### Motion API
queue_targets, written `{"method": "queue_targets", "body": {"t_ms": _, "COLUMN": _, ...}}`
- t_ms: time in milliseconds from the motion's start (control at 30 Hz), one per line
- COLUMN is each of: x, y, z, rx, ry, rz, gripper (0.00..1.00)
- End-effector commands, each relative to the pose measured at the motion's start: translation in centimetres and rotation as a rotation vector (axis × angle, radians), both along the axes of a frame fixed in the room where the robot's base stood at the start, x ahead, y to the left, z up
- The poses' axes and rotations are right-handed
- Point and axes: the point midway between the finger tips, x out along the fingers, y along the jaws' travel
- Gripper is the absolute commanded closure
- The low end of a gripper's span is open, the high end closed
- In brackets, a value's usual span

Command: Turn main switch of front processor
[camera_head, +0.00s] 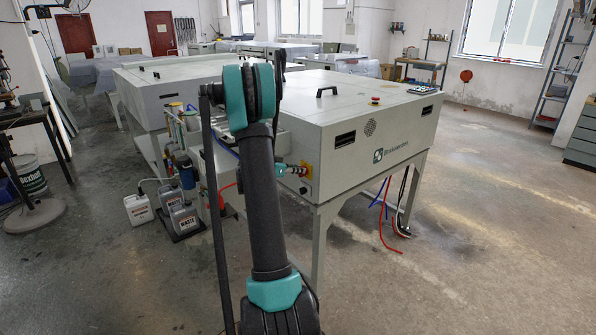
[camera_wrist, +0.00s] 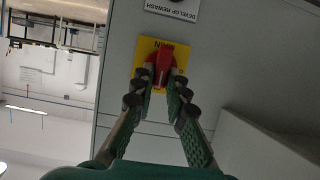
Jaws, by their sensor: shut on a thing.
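The front processor (camera_head: 345,150) is a large light-grey box on legs, right of my arm in the head view. Its main switch is a red knob (camera_wrist: 161,68) on a yellow plate (camera_wrist: 142,49), seen in the wrist view. The yellow plate also shows in the head view (camera_head: 310,170), on the processor's side. My gripper (camera_wrist: 163,80) is shut on the red knob, with one finger at each side of it. In the head view my arm hides much of the gripper's surroundings. The knob's exact turn angle is hard to tell.
A label plate (camera_wrist: 172,9) sits beside the yellow plate. White and grey canisters (camera_head: 183,218) stand on the floor left of my arm. Loose red and blue hoses (camera_head: 386,205) hang under the processor. The floor at the right is clear.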

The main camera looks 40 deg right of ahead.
Motion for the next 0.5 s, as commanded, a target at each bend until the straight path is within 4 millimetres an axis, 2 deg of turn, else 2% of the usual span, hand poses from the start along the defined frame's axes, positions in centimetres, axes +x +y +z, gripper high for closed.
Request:
{"method": "queue_targets", "body": {"t_ms": 267, "x": 0.17, "y": -0.12, "z": -0.07, "rx": -0.005, "ry": 0.07, "rz": -0.001, "gripper": 1.0}}
{"method": "queue_targets", "body": {"t_ms": 500, "x": 0.48, "y": -0.16, "z": -0.13, "rx": -0.018, "ry": 0.241, "rz": -0.003, "gripper": 1.0}}
